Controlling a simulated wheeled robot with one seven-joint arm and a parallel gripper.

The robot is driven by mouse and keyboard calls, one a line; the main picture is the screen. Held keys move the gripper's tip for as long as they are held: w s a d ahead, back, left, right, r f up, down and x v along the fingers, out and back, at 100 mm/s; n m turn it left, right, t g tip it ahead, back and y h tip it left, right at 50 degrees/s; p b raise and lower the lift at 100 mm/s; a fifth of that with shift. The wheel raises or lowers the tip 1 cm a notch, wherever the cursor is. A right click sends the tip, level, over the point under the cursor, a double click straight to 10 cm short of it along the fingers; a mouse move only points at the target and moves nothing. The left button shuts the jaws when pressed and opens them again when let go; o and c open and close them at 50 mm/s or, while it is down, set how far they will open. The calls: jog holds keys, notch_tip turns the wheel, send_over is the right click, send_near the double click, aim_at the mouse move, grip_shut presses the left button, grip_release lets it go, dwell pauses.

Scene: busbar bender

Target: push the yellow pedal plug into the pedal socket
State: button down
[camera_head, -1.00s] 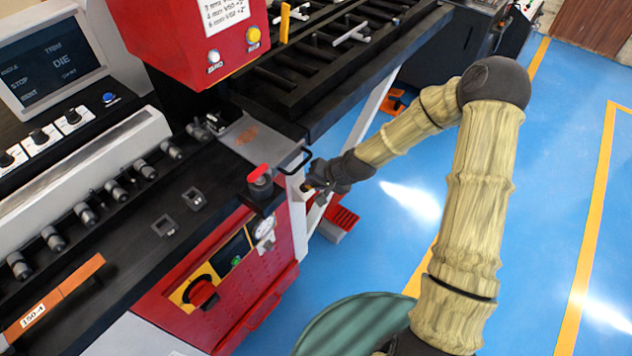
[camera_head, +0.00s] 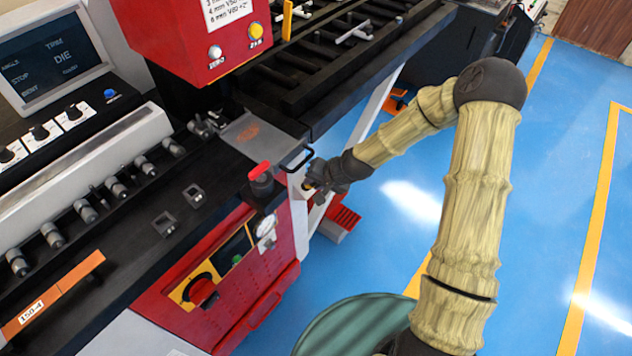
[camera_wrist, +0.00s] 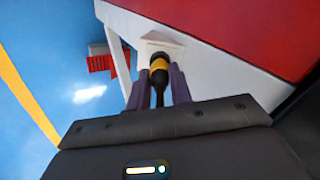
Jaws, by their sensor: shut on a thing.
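The yellow pedal plug (camera_wrist: 158,68) sits between the two fingers of my gripper (camera_wrist: 160,88) in the wrist view, with a dark cable trailing back from it. My gripper is shut on it. The plug's front end is at the pale socket housing (camera_wrist: 158,42) on the machine's side. Whether its tip is inside the opening cannot be told, as the plug hides it. In the head view my gripper (camera_head: 312,183) is at the machine's right end, below the black handle, and the plug shows only as a small yellow spot.
The red foot pedal (camera_head: 343,217) stands on the blue floor beyond my gripper; it also shows in the wrist view (camera_wrist: 100,60). The black handle (camera_head: 297,160) and red-topped knob (camera_head: 261,175) are close by. The floor to the right is clear.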

jog(key=shift+w+a+f+b, duration=0.15)
jog(key=shift+a+f+b, duration=0.15)
jog(key=shift+f, duration=0.15)
jog(key=c, duration=1.2)
grip_release()
jog(key=shift+o, duration=0.2)
jog(key=shift+d+r, duration=0.1)
jog(key=p+v, duration=0.1)
jog(key=v, duration=1.6)
jog(key=shift+d, duration=0.1)
